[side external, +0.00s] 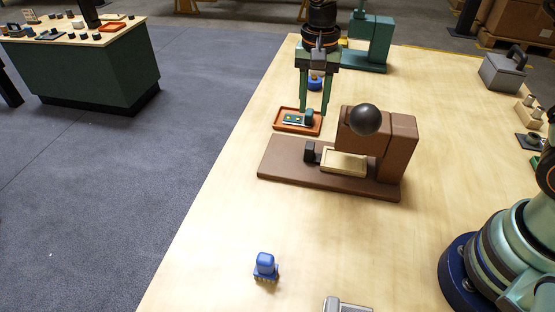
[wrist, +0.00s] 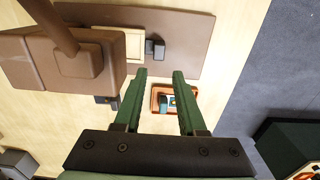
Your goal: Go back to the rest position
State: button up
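My gripper (side external: 314,112) points down over the work table, and its two green fingers are apart with nothing between them. In the wrist view the fingers (wrist: 159,73) also stand apart and empty. Below and beside the fingertips is a shallow orange tray (side external: 283,127). The tray also shows in the wrist view (wrist: 195,95), partly hidden by a finger. I cannot tell the exact height of the fingertips above the tray.
A brown press (side external: 402,135) with a black ball knob (side external: 365,120) stands close by. A teal machine (side external: 371,45) and a blue round thing (side external: 315,84) are behind. A blue brush-like piece (side external: 265,266) lies in front. The table's front middle is mostly clear.

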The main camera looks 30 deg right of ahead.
jog(key=s+d+r+n, duration=0.1)
jog(key=r, duration=0.1)
jog(key=s+d+r+n+t, duration=0.1)
jog(key=s+d+r, duration=0.1)
jog(key=s+d+r+n+t, duration=0.1)
jog(key=r, duration=0.2)
jog(key=shift+s+d, duration=0.25)
jog(key=shift+d, duration=0.05)
jog(key=s+d+r+n+t, duration=0.3)
jog(key=s+d+n, duration=0.2)
jog(key=s, duration=0.5)
jog(key=shift+d+n+t, duration=0.3)
jog(key=shift+d+n, duration=0.05)
jog(key=shift+n, duration=0.15)
dwell(0.5)
